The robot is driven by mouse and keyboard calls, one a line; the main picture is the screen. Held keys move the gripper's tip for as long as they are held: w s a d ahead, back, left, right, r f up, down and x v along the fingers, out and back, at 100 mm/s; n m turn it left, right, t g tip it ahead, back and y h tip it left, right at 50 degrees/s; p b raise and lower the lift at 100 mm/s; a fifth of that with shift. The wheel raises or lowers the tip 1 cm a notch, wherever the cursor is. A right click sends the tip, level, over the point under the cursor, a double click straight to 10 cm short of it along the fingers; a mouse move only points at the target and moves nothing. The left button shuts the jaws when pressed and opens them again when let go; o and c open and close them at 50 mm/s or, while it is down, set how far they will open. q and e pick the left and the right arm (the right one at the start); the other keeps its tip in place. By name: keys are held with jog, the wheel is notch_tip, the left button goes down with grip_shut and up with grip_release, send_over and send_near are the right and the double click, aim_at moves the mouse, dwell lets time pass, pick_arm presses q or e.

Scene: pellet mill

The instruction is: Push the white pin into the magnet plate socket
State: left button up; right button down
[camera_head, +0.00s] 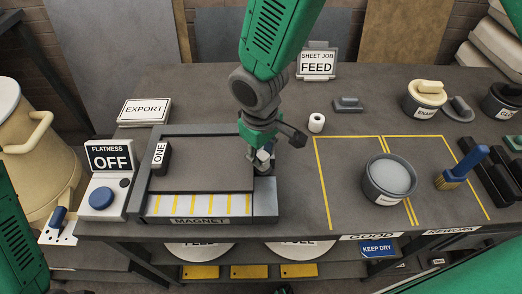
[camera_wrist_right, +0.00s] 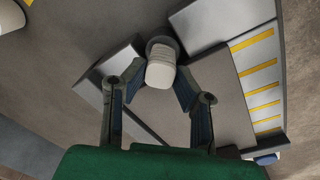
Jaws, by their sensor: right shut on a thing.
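My right gripper (camera_head: 263,158) is shut on the white pin (camera_wrist_right: 160,70), at the right side of the magnet plate (camera_head: 185,206). In the head view only a little of the pin (camera_head: 265,155) shows between the fingers. In the wrist view the fingertips (camera_wrist_right: 160,88) flank the pin. A dark round shape (camera_wrist_right: 160,42), likely the socket, shows just behind the pin; I cannot tell how deep the pin sits. My left gripper is not in view.
A dark sheet with a ONE block (camera_head: 160,158) lies on the plate. A FLATNESS OFF box (camera_head: 108,175) stands left. Free table lies between plate and tub.

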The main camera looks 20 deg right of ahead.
jog(key=shift+s+f, duration=0.25)
jog(key=shift+f, duration=0.1)
dwell(0.8)
jog(key=c, duration=1.3)
grip_release()
jog(key=shift+o, duration=0.6)
jog(key=shift+w, duration=0.25)
jog(key=o, duration=0.5)
jog(key=shift+c, duration=0.2)
jog(key=shift+s+r, duration=0.1)
jog(key=shift+r+p, duration=0.15)
jog(key=shift+p, duration=0.15)
jog(key=shift+s+a+r+p, duration=0.1)
jog(key=shift+r+p, duration=3)
jog(key=shift+r, duration=0.3)
